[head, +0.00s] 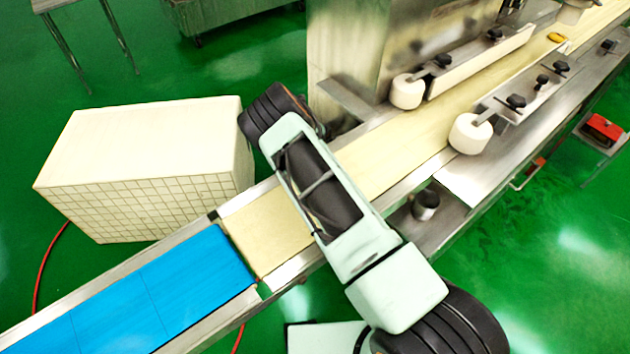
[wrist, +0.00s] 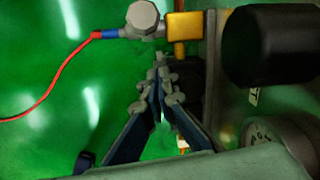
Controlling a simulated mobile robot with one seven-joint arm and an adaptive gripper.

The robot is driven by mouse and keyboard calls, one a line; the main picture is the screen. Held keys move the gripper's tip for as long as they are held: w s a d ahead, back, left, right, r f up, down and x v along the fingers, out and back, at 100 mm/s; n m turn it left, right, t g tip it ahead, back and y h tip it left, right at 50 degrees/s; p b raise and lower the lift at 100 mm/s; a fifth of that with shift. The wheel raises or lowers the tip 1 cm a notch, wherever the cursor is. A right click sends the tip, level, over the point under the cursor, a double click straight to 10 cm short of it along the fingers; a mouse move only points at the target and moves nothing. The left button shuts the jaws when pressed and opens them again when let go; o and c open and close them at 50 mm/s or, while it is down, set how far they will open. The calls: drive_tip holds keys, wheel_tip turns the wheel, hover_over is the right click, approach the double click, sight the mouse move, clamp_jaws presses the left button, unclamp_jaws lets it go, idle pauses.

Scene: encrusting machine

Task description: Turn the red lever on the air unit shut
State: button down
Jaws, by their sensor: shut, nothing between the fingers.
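My gripper (wrist: 161,72) is in the middle of the wrist view, its fingers brought together and empty. The air unit (wrist: 231,100) fills the right side, with a black cylinder (wrist: 276,46), a round gauge (wrist: 272,132) and a yellow fitting (wrist: 185,27). A round grey cap (wrist: 143,19) sits left of the fitting, just beyond the fingertips. I cannot make out the red lever; part of the unit is hidden behind the fingers. In the head view my gripper and the air unit are out of sight.
A red hose (wrist: 45,92) with a blue connector (wrist: 105,34) runs left from the cap. In the head view my arm crosses over the conveyor (head: 400,155), near the steel machine housing (head: 345,45). A cream tiled block (head: 150,150) stands at left. Green floor is open around it.

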drive_tip(key=shift+w+a+f, duration=0.1)
drive_tip(key=shift+w+f, duration=0.1)
drive_tip(key=shift+f, duration=0.7)
drive_tip(key=shift+w+a+r+b, duration=0.3)
drive_tip(key=shift+w+a+r, duration=0.75)
drive_tip(key=shift+w+a, duration=0.15)
drive_tip(key=shift+w+a+f+b, duration=0.1)
drive_tip(key=shift+w+a+b, duration=0.25)
drive_tip(key=shift+b, duration=0.65)
drive_tip(key=shift+w+r, duration=0.15)
drive_tip(key=shift+r, duration=0.1)
drive_tip(key=shift+d+f, duration=0.1)
drive_tip(key=shift+d, duration=0.05)
